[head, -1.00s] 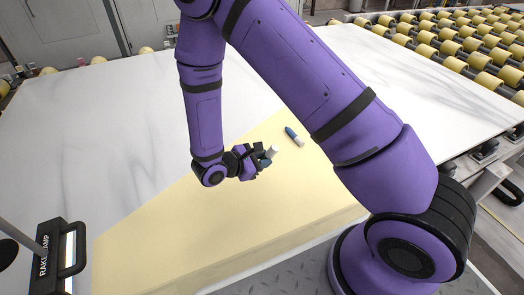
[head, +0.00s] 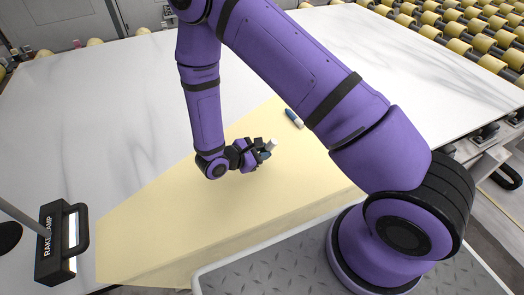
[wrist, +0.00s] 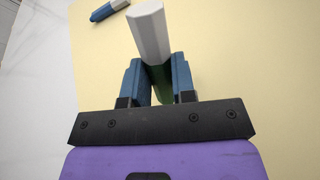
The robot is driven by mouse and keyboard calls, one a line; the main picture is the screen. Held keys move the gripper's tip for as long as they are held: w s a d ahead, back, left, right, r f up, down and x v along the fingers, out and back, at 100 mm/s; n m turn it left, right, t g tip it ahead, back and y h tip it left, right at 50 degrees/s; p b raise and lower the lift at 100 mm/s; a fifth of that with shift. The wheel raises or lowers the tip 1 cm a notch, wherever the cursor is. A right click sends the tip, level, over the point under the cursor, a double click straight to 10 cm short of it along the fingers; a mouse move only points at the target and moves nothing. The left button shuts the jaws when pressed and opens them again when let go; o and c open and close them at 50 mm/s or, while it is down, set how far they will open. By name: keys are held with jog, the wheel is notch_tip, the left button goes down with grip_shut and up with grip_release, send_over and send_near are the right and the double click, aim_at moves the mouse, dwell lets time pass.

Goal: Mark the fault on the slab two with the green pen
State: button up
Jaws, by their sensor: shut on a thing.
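My gripper (head: 264,150) is shut on the green pen (head: 272,144), above the cream sheet. In the wrist view the pen's green part (wrist: 158,73) sits between the blue fingertips (wrist: 157,78), and its white six-sided end (wrist: 150,32) points up and away. The white stone slab (head: 85,110) with grey veins stretches behind and to both sides of the sheet. I cannot pick out a fault mark or any slab number; my arm covers part of the slab.
A blue-and-white pen (head: 293,118) lies on the cream sheet (head: 160,225), beyond my gripper; it also shows in the wrist view (wrist: 106,11). A black RAKE LAMP (head: 50,245) stands at the left front. Yellow rollers (head: 470,45) line the back right.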

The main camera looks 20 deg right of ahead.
aim_at(274, 143)
jog(key=shift+f, duration=0.6)
dwell(1.8)
jog(key=shift+s+d, duration=0.45)
jog(key=shift+d, duration=0.35)
jog(key=shift+s+d, duration=0.45)
jog(key=shift+d, duration=0.35)
dwell(2.8)
jog(key=shift+r, duration=3.55)
